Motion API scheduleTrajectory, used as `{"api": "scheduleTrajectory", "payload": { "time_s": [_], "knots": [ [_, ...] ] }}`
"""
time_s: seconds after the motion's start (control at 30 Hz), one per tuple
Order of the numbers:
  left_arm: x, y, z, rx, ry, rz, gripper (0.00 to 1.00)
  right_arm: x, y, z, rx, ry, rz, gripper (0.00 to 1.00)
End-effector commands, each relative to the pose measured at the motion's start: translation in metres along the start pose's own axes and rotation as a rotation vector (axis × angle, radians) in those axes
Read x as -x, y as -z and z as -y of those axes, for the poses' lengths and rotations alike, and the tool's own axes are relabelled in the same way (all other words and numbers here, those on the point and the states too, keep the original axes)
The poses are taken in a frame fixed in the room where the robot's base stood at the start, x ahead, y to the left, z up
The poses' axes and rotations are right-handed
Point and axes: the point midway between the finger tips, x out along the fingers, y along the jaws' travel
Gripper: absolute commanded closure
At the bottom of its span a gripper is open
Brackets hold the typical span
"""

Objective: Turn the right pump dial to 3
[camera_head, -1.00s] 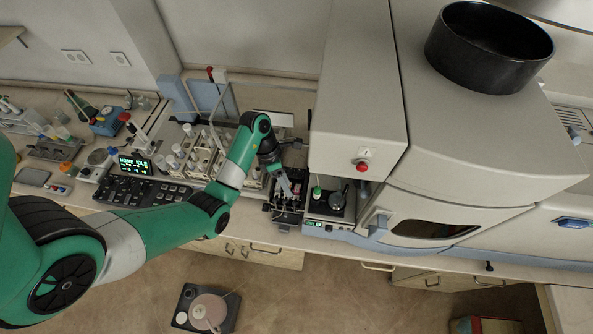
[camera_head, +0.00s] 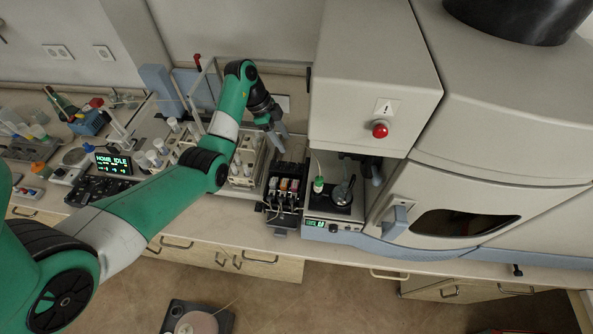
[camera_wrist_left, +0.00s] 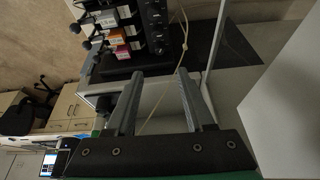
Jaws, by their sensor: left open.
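The black pump (camera_head: 284,190) with orange, white and pink cassettes stands on the bench, left of the big spectrometer. In the left wrist view its cassettes (camera_wrist_left: 121,31) and a black strip with several round knobs (camera_wrist_left: 156,27) show at the top. I cannot tell which knob is the right pump dial, and no dial numbers are readable. My left gripper (camera_head: 279,141) is above the back of the pump, apart from it. In the left wrist view its two fingers (camera_wrist_left: 160,75) are spread with nothing gripped. My right gripper is out of view.
A small unit with a green display (camera_head: 330,226) stands right of the pump, beside the spectrometer housing (camera_head: 365,90) with a red button (camera_head: 380,129). A thin tube (camera_wrist_left: 182,45) runs near my fingers.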

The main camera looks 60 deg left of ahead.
Motion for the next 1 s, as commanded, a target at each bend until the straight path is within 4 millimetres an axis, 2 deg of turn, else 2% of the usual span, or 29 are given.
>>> {"api": "scheduleTrajectory", "payload": {
  "time_s": [0.13,0.27,0.6,0.7,0.83,1.0],
  "knots": [
    [-0.001,0.0,-0.001,0.0,-0.002,0.0,0.47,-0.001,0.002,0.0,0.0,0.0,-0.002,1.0],
    [-0.015,-0.001,-0.001,0.0,-0.004,0.001,0.47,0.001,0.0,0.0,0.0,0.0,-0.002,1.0],
    [-0.09,-0.001,-0.002,-0.001,-0.005,0.001,0.47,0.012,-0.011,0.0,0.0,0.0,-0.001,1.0],
    [-0.105,-0.001,-0.002,-0.001,-0.004,0.001,0.47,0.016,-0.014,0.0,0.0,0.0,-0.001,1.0],
    [-0.115,-0.001,-0.002,-0.001,-0.002,0.001,0.47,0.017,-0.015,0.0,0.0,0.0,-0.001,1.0],
    [-0.116,0.0,-0.001,-0.001,-0.001,0.001,0.47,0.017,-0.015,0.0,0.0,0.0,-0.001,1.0]
  ]
}}
